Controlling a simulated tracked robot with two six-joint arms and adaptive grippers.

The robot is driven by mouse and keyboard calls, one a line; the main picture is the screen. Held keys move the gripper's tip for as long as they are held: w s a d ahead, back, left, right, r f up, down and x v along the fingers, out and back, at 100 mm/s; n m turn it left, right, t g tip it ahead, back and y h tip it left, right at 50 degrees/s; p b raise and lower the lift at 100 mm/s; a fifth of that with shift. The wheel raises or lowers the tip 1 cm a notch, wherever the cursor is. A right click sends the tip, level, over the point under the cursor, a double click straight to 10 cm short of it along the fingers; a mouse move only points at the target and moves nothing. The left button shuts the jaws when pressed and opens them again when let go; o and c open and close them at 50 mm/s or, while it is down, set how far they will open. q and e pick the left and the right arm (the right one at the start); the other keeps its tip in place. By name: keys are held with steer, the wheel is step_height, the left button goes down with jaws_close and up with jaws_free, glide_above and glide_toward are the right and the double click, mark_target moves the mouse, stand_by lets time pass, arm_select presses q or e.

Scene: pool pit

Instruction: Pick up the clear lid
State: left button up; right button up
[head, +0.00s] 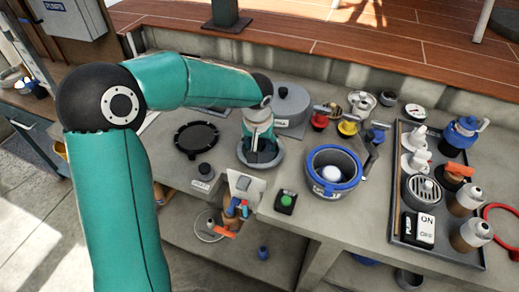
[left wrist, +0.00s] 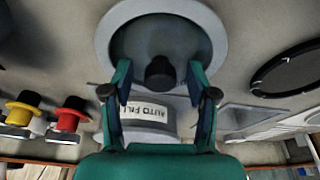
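A round lid (head: 243,158) with a light grey rim and a dark, see-through-looking middle lies on the grey counter. In the left wrist view the lid (left wrist: 160,38) shows a black knob (left wrist: 160,73) at its centre. I take it for the clear lid. My left gripper (head: 262,152) is right over it, pointing down. In the left wrist view the gripper (left wrist: 160,76) is open, one finger on each side of the knob with gaps between. In the head view the arm and fingers hide most of the knob. My right gripper is not in view.
A grey canister (head: 291,102) labelled AUTO FILL stands just behind the lid. A black ring (head: 196,139) lies to the left. A blue-rimmed pot (head: 334,186), red (head: 319,121) and yellow (head: 347,128) valves and a crowded tray (head: 399,220) are to the right. The counter's front edge is close.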

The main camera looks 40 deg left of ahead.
mark_target(261, 142)
arm_select(q)
jaws_close()
step_height(261, 142, up, 20)
steer(key=p, duration=0.1)
stand_by(0.6)
